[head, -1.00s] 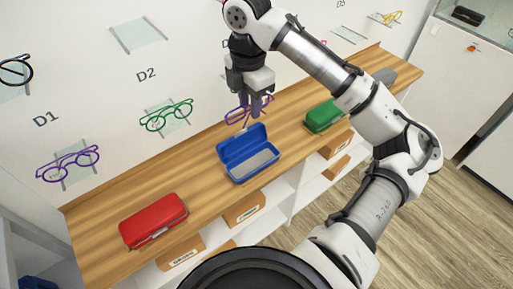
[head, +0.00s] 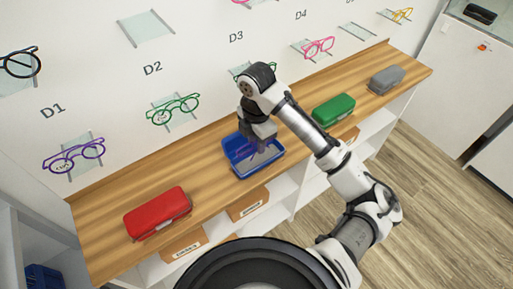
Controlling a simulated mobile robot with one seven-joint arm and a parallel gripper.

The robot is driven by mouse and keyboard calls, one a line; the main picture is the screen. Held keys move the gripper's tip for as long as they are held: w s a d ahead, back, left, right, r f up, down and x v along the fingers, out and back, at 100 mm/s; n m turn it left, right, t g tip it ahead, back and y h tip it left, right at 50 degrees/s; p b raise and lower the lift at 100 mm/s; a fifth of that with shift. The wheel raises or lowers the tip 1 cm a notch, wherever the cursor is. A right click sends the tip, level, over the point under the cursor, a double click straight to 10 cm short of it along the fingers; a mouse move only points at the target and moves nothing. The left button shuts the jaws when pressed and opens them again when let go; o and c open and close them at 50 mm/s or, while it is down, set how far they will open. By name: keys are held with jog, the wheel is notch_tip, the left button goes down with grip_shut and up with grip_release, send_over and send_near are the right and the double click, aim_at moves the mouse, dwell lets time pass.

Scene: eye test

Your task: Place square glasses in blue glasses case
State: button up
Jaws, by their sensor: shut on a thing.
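The blue glasses case (head: 238,172) stands open on the wooden counter, its lid tilted back. My gripper (head: 263,146) points down into the case from above. It is shut on the purple glasses (head: 246,153), which show only in part, low over the inside of the case. The gripper and the lid hide much of them, so I cannot tell their frame shape or whether they touch the case floor.
On the counter (head: 110,192) a closed red case (head: 157,212) lies left, a closed green case (head: 334,110) and a grey case (head: 386,79) right. Glasses hang on the wall behind, among them a purple pair (head: 74,156), a green pair (head: 173,108) and a pink pair (head: 318,47).

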aim_at(256, 144)
jog(key=shift+f, duration=1.8)
jog(key=shift+f, duration=0.15)
jog(key=shift+f, duration=0.15)
jog(key=o, duration=1)
jog(key=shift+r, duration=0.2)
notch_tip(256, 144, up, 12)
jog(key=shift+r+b, duration=0.1)
jog(key=shift+b, duration=0.2)
